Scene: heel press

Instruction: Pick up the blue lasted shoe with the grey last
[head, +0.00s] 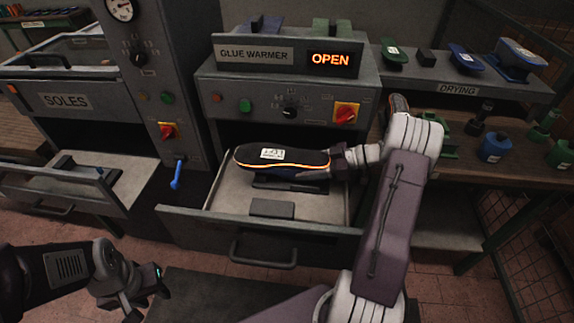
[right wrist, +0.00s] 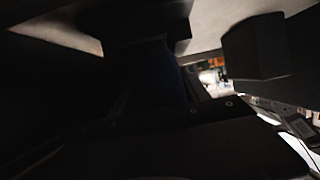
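A shoe (head: 283,159) lies sole up in the open drawer (head: 226,194) of the glue warmer. Its sole is black with a white label and a glowing orange edge. A little dark blue shows below the edge; the last cannot be made out. My right gripper (head: 341,159) is at the shoe's right end, and its fingertips are hard to separate from it. The right wrist view is very dark, with a dim blue surface (right wrist: 168,75) in the middle. My left gripper (head: 141,294) is open and empty at the lower left, away from the drawer.
The glue warmer (head: 262,88) has a lit OPEN sign. A grey block (head: 272,208) lies in the drawer's front. The drying rack (head: 458,90) at the right holds several blue and green pieces. A soles cabinet (head: 100,95) with an open drawer stands at the left.

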